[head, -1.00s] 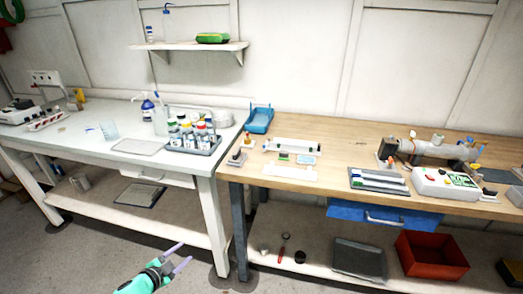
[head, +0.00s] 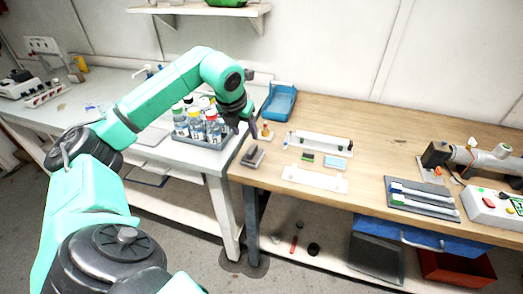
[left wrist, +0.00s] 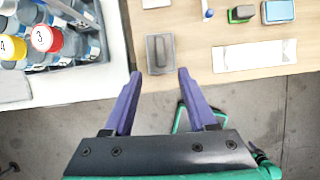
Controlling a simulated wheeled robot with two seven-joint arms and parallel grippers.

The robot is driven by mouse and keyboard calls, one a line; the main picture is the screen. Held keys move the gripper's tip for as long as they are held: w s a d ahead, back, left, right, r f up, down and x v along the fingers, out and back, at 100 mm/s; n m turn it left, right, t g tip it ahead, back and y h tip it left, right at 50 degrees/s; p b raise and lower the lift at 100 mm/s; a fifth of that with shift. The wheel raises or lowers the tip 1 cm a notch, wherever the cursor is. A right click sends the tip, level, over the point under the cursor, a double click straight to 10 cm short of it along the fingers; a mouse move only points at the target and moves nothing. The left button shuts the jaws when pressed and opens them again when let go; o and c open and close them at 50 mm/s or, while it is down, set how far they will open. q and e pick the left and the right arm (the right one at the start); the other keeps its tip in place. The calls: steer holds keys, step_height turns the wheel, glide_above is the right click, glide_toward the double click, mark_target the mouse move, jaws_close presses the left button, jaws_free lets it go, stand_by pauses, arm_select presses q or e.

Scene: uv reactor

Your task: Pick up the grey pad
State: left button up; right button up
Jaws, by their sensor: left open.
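The grey pad (head: 252,157) lies on the wooden bench near its left front corner. My left gripper (head: 246,130) is above the bench's left end, close to the pad in the picture. In the left wrist view its two purple fingers (left wrist: 159,74) are spread apart with nothing between them, and the pad shows just beyond the tips, roughly centred. My right gripper is not in view.
A rack of capped bottles (head: 200,137) stands on the white table, left of the gripper. A blue tray (head: 280,103) is behind the pad. A white plate (head: 315,179) and a small blue pad (head: 335,163) lie to its right. Bare wood shows between them.

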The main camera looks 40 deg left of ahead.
mark_target(252, 149)
arm_select(q)
steer(key=p+x, duration=0.1)
steer(key=x, duration=0.3)
steer(key=shift+d, duration=0.1)
steer(key=p+x, duration=0.2)
steer(key=x, duration=0.3)
steer(key=shift+w+f+p, duration=0.25)
steer(key=shift+p, duration=0.15)
steer(key=shift+w+f, duration=0.1)
steer(key=shift+f, duration=0.4)
jaws_close()
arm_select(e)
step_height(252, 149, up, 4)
